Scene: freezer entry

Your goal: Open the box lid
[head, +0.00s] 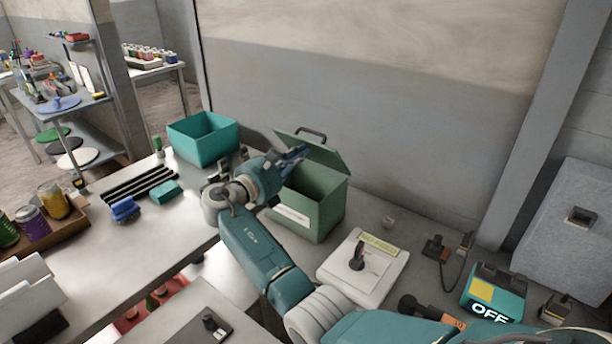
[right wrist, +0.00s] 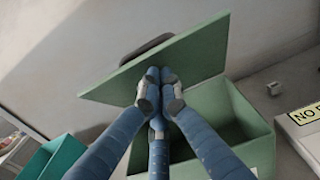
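The green box (head: 318,205) stands on the table against the wall, with a white label on its front. Its lid (head: 312,147) is raised and tilted up at the back, with a dark handle (head: 311,133) on it. In the right wrist view the lid (right wrist: 185,60) stands above the open box (right wrist: 235,115), and part of the dark inside shows. My right gripper (head: 300,153) is at the lid's underside. Its fingers (right wrist: 160,85) are drawn together, with the tips against or very close to the lid; contact is not certain. My left gripper is not in view.
An open teal bin (head: 203,140) stands left of the box. A white panel with a black lever (head: 357,257) and a yellow label lies right of it. A teal "OFF" device (head: 492,292) is further right. Black rods and blue items lie on the left table.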

